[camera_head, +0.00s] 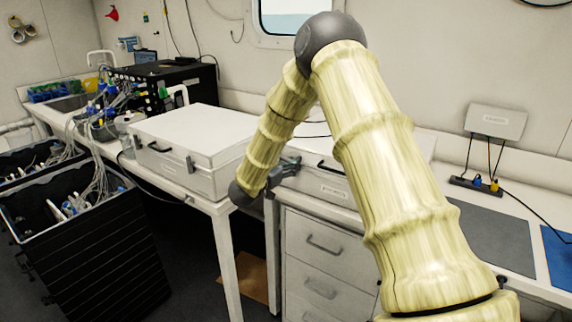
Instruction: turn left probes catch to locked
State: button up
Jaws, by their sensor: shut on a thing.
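A white case (312,182) with a dark handle (331,170) and a small front label sits on the bench behind my arm. The label is too small to read. My gripper (290,166) is at the left part of this case's front, left of the handle. It is shut on the left probes catch there, which the jaws hide. Whether the catch stands locked or unlocked cannot be seen. My arm covers the right part of the case.
Another closed white case (205,138) with a handle and front catches stands to the left, close to my forearm. Black crates (95,240) with cables stand at left. Drawers (325,262) are below the bench. A grey mat (490,238) lies clear at right.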

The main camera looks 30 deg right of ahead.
jog(key=m+b, duration=0.4)
jog(key=shift+s+f, duration=0.1)
jog(key=shift+f, duration=0.2)
jog(key=m+b, duration=1.2)
jog(key=b, duration=0.3)
jog(key=shift+s+m, duration=0.1)
jog(key=shift+m, duration=0.3)
jog(key=o, duration=1)
jog(key=shift+d, duration=0.1)
jog(key=shift+r, duration=0.1)
jog(key=v, duration=1.2)
